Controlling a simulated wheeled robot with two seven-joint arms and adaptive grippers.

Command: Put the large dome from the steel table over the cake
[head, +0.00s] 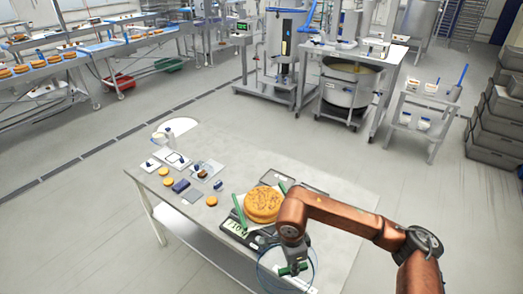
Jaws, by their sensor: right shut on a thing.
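The cake (263,204) is round and golden brown. It sits uncovered on a dark scale with a lit display (237,227) on the steel table (235,165). Green strips show beside it. The large dome (269,275) is clear with a bluish rim, at the bottom of the head view, near the table's front edge. The dome's lower edge is partly cut off by the frame. My left gripper is out of view.
Small orange rounds, dark blocks and white cards (175,160) lie on the left of the table. A white container (176,127) stands at its far left corner. A large steel pot (346,85) and a small rack (421,115) stand beyond, across open floor.

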